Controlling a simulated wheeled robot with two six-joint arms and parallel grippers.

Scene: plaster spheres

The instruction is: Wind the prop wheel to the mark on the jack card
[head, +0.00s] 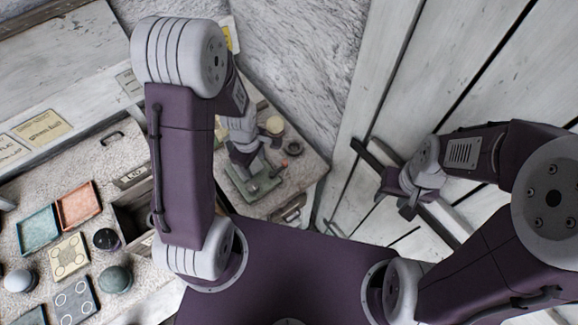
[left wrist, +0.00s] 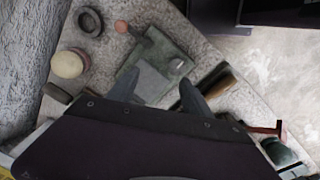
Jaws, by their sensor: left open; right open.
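A grey-green block or plate (left wrist: 152,72) with a small pale fitting lies on a stone-topped bench; it also shows in the head view (head: 262,187). My left gripper (left wrist: 158,90) is open just over its near part, fingers apart with nothing between them. A small copper-coloured knob (left wrist: 121,26) is beyond the plate; I cannot tell whether it is the prop wheel. A yellow card (head: 235,36) is partly hidden behind my left arm; I cannot tell whether it is the jack card, and no mark is readable. My right gripper (head: 408,208) is open and empty by the plank wall.
A dark ring (left wrist: 90,22) and a cream-topped jar (left wrist: 68,63) stand beside the plate. A brown cylinder (left wrist: 218,82) lies at its right. In the head view, the left bench holds an orange tray (head: 79,205), a teal tray (head: 38,230) and several spheres.

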